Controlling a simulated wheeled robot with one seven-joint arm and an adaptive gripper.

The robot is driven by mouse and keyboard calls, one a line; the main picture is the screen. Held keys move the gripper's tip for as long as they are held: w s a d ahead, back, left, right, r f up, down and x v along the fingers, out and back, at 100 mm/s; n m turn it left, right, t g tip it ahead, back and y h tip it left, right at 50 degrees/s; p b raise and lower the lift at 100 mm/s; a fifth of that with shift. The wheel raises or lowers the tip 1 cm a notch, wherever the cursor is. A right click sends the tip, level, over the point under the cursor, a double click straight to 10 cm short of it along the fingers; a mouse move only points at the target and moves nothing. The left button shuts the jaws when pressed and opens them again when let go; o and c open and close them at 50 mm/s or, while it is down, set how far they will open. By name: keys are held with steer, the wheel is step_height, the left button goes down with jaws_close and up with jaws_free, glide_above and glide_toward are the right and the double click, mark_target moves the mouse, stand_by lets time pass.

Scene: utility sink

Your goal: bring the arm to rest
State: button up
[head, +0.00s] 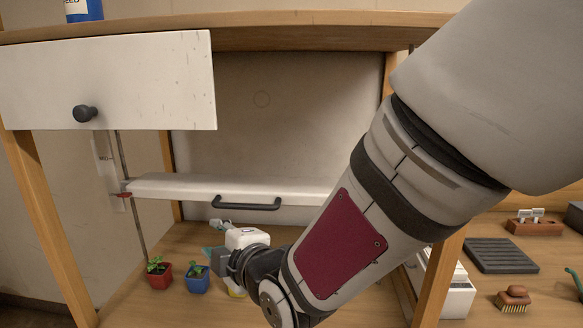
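My arm reaches from the upper right down to the lower middle of the head view, in front of a wooden bench. Its lower end, a dark wrist joint, is near a white bottle (246,238) on the lower wooden shelf. I cannot tell whether the arm touches the bottle.
A red pot (159,277) and a blue pot (197,280) with small plants stand on the lower shelf. A white drawer (140,80) juts out at upper left. A white panel with a dark handle (246,203) lies behind. At right are a brush (514,298) and a grey rack (501,255).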

steer(key=s+d+r+m+g+h+p, duration=0.1)
steer(key=s+d+r+m+h, duration=0.15)
steer(key=d+m, duration=0.45)
steer(key=s+d+r+m+g+h+p, duration=0.1)
steer(key=s+d+m+h, duration=0.15)
steer(key=d, duration=0.95)
steer(key=s+d+r+m+g+h+p, duration=0.1)
steer(key=s+d+m+g+h, duration=0.1)
steer(key=s+d+m, duration=0.4)
steer(key=s+d+r+m+g+h+p, duration=0.1)
steer(key=s+d+m, duration=0.6)
steer(key=s, duration=0.7)
steer(key=g+h, duration=0.1)
steer(key=g, duration=0.1)
steer(key=shift+s+d+g, duration=0.2)
steer(key=shift+d+g, duration=0.05)
steer(key=shift+g, duration=0.15)
